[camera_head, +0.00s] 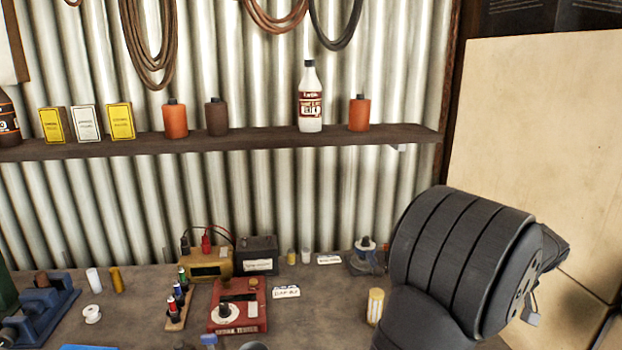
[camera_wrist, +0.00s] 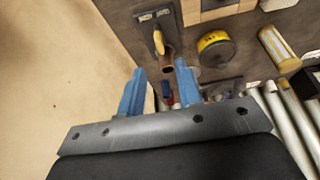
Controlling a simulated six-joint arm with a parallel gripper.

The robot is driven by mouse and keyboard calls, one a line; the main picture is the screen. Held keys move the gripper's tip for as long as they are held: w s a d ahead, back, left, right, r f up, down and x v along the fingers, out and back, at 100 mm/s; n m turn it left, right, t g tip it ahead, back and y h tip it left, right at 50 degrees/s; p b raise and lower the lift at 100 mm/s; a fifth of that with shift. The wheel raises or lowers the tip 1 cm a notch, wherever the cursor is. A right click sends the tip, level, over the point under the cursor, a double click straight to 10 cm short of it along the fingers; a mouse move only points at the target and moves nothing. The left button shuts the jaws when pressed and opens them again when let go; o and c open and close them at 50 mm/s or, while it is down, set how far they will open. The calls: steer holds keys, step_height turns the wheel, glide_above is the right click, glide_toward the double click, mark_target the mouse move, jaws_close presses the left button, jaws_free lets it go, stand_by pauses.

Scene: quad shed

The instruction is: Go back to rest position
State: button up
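My gripper (camera_wrist: 160,84) shows in the wrist view with its two blue fingers spread apart. I see nothing held between them. Bench items show in the background past the fingertips, and a pale flat surface (camera_wrist: 75,80) fills the left of that view. In the head view my dark arm covers the lower right, and the gripper's fingers cannot be made out there.
The workbench (camera_head: 140,310) carries a red tester (camera_head: 238,318), a tan box (camera_head: 207,263), a black battery (camera_head: 257,257), a yellow-white cylinder (camera_head: 375,306) and a blue vise (camera_head: 45,307). Above, a shelf (camera_head: 270,138) holds bottles and boxes. A pale board (camera_head: 540,140) stands right.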

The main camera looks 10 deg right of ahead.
steer(key=x, duration=0.8)
